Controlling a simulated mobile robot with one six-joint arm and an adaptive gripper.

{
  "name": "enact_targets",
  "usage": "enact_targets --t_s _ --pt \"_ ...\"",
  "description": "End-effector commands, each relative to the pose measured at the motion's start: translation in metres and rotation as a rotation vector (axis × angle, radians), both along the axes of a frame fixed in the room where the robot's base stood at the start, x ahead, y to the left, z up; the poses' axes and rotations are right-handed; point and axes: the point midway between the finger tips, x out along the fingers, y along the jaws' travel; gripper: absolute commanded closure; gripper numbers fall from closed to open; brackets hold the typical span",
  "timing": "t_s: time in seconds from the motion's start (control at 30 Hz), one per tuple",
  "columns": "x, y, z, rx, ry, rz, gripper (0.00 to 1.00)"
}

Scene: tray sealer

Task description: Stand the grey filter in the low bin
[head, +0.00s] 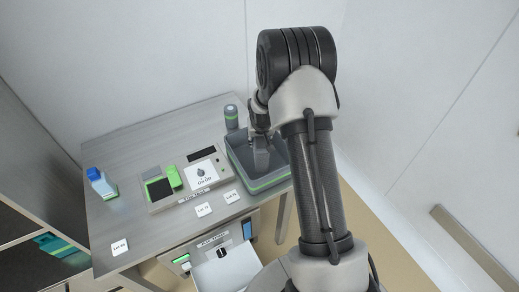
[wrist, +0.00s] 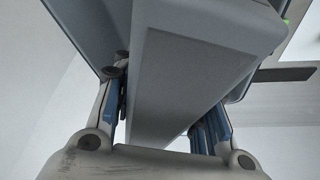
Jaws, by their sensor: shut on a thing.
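The grey filter (head: 261,160) is a plain block, held upright by my gripper (head: 260,128) within the outline of the low bin (head: 267,184). The bin is grey with a green stripe and stands at the right end of the table. In the wrist view, the filter (wrist: 190,75) fills the space between the two blue-sided fingers (wrist: 165,120), which are shut on it. Whether the filter's lower end touches the bin floor cannot be told. My arm hides part of the bin's right side.
A dark cylinder with a green band (head: 231,117) stands just behind the bin's left corner. A blue-and-white container (head: 101,183) stands farther left. The table's back left is clear.

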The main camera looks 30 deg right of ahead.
Motion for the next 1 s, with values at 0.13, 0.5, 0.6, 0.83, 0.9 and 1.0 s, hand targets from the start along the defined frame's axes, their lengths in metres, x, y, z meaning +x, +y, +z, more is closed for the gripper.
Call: enact_targets --t_s 0.13,0.5,0.6,0.83,0.9,1.0 --pt "0.0 0.0 -0.011 0.0 0.0 0.001 0.88" --pt "0.001 0.0 -0.044 0.0 -0.002 0.0 0.88" --pt "0.001 0.0 -0.044 0.0 -0.002 0.0 0.88" --pt "0.0 0.0 -0.048 0.0 0.0 0.0 0.57" --pt "0.0 0.0 -0.047 0.0 0.0 0.0 0.52" --pt "0.0 0.0 -0.047 0.0 0.0 0.0 0.46"
